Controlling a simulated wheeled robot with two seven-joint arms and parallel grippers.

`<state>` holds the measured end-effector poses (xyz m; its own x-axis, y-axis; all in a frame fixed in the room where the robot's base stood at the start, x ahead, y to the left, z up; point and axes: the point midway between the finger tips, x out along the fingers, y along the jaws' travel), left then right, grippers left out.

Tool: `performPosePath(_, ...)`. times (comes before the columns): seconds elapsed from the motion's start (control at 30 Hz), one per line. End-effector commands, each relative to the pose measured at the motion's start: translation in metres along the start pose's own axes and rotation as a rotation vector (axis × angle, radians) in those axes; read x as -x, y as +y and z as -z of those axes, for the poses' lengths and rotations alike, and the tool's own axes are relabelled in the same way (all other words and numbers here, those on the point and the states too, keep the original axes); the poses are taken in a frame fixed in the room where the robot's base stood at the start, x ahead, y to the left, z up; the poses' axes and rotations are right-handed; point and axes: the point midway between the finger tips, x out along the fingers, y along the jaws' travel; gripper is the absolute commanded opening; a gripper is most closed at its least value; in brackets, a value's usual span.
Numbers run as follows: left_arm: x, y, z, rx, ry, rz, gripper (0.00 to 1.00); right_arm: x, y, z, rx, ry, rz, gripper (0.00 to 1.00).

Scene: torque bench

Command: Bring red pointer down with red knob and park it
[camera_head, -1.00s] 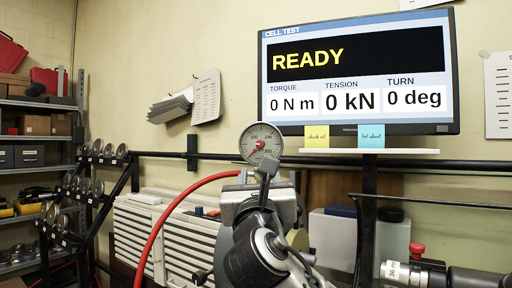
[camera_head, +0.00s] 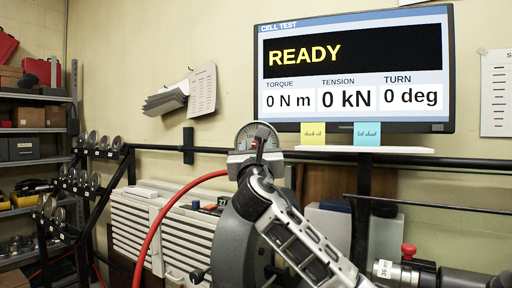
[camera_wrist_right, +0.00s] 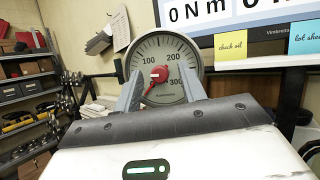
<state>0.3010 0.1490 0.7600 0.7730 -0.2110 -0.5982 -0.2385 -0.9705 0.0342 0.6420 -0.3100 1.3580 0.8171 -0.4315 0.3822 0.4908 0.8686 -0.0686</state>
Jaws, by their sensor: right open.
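A round dial gauge (camera_head: 246,133) with a white face stands in front of the back wall; the right wrist view shows its scale, marked 100, 200 and 300 (camera_wrist_right: 165,48). The red knob (camera_wrist_right: 159,74) is at the centre of the dial. In the head view my right gripper (camera_head: 259,152) covers the gauge's lower part. My left gripper is not in view.
A monitor (camera_head: 352,70) reading READY hangs above right, with a shelf and two sticky notes (camera_head: 313,133) below it. A red hose (camera_head: 165,215) curves at the left. A slatted white cabinet (camera_head: 160,230) and black rail (camera_head: 215,150) stand behind.

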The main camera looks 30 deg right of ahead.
Motion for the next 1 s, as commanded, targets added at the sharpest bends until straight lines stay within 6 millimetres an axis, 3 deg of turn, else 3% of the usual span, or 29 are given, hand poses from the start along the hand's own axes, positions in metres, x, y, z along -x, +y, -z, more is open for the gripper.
performPosePath(0.1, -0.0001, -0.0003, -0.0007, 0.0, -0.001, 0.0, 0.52, 0.0003, 0.0001, 0.0, 0.0, 0.0, 0.0, 0.41)
performPosePath(0.23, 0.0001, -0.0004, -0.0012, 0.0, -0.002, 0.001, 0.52, 0.0004, 0.0002, 0.0001, 0.0, 0.0, 0.0, 0.05)
performPosePath(0.27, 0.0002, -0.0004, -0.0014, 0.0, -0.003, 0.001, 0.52, 0.0004, 0.0002, 0.0001, 0.0, 0.0, 0.0, 0.0)
performPosePath(0.67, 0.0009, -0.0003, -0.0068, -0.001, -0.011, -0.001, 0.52, 0.0009, 0.0015, 0.0009, -0.048, -0.002, 0.018, 0.0)
performPosePath(1.0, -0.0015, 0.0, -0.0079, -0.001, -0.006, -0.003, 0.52, 0.0011, 0.0042, 0.0017, -0.269, -0.011, 0.111, 0.0)
